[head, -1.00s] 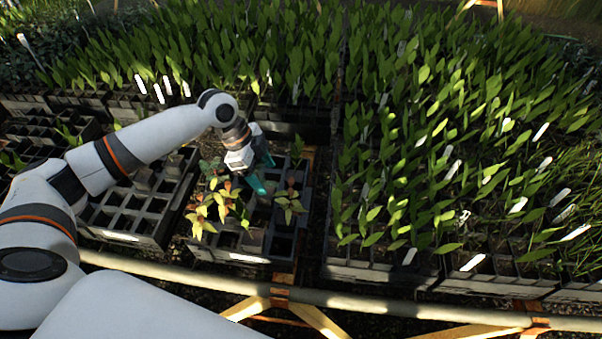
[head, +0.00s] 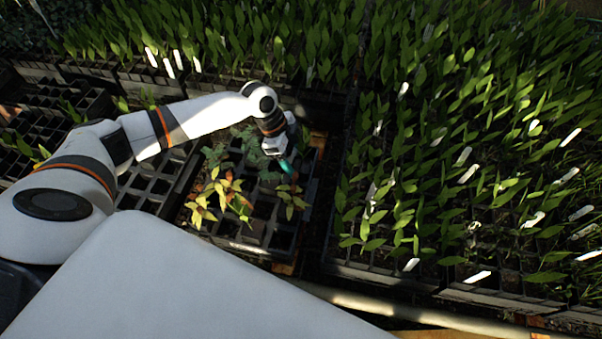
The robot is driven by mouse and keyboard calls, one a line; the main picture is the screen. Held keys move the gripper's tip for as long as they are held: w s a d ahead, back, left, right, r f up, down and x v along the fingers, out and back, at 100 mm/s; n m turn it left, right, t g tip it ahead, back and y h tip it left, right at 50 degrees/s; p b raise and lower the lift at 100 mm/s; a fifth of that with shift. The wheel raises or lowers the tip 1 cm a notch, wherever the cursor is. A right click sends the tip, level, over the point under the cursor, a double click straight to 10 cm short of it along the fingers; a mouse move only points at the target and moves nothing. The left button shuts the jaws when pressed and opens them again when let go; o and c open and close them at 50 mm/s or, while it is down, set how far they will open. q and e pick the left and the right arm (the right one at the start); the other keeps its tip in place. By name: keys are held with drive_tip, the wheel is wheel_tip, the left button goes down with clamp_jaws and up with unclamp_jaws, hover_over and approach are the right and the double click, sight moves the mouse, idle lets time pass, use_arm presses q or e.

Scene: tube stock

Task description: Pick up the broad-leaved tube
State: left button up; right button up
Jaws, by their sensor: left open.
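My left gripper (head: 288,163), with teal fingers, is open over the far right part of a black cell tray (head: 240,241). Several plants stand in this tray. A yellow-leaved plant (head: 221,188) is at its left, and a smaller reddish-yellow one (head: 291,200) is at its right, just nearer than the fingers. Grey-green plants with wider leaves (head: 250,146) stand at the back, left of the gripper and partly hidden by my arm. I cannot tell for sure which plant is the broad-leaved tube. My right gripper is not in view.
Dense green seedlings (head: 440,170) with white labels fill the trays to the right. More seedlings (head: 230,40) stand behind my arm. A mostly empty tray (head: 150,187) is to the left. A pale rail (head: 400,309) runs along the front. A narrow dark gap separates the centre and right trays.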

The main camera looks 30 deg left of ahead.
sight(301, 164)
use_arm(q)
drive_tip(key=shift+p+x, duration=0.35)
drive_tip(key=shift+x, duration=1.6)
drive_tip(key=shift+w+d+r, duration=0.1)
drive_tip(key=shift+d, duration=0.1)
drive_tip(key=c, duration=1.4)
drive_tip(key=shift+c, duration=0.4)
drive_tip(key=shift+r, duration=0.1)
